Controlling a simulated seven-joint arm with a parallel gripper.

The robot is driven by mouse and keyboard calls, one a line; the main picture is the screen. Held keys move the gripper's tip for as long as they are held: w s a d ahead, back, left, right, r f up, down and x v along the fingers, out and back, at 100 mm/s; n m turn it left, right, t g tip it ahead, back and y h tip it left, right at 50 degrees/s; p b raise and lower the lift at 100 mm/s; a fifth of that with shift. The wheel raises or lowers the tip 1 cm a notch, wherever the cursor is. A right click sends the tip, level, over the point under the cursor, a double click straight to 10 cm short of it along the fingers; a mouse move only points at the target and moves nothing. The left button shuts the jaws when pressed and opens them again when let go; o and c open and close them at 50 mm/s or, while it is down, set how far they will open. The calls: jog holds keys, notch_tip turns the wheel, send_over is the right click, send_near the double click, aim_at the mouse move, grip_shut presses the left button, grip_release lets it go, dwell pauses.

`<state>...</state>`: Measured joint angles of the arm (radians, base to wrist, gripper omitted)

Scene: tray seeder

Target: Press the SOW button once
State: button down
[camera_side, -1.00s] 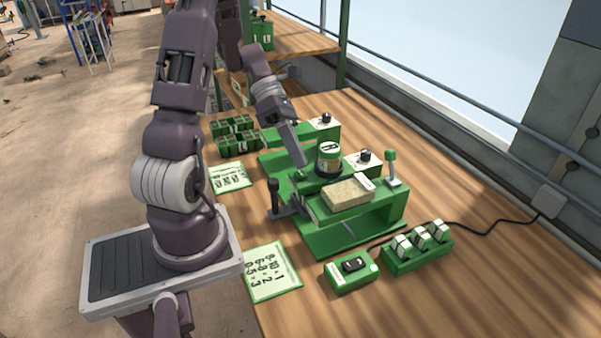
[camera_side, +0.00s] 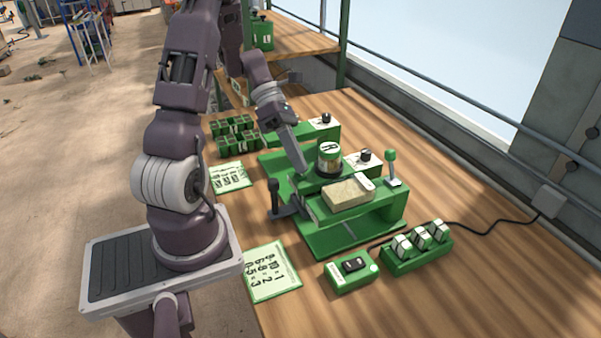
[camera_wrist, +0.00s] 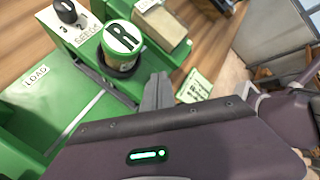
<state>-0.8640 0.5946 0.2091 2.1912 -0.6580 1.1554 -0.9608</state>
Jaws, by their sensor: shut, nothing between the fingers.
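The green seeder (camera_side: 320,238) stands on the wooden bench with a jar (camera_side: 329,157) on it; in the wrist view the jar's lid (camera_wrist: 122,37) is marked R. I cannot make out a button marked SOW in either view; it may be hidden or too small to read. My gripper (camera_side: 304,168) is shut and empty, pointing down at the seeder just left of the jar. In the wrist view its closed fingertips (camera_wrist: 158,90) show beside the jar. I cannot tell whether they touch anything.
A SEEDS dial (camera_wrist: 66,12) and a LOAD label (camera_wrist: 36,76) are near the jar. A black-switch box (camera_side: 351,271) and a rack of white-topped pieces (camera_side: 417,248) are in front.

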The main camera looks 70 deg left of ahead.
jog(key=shift+f, duration=0.2)
dwell(0.5)
jog(key=shift+r, duration=0.9)
jog(key=shift+r, duration=2.55)
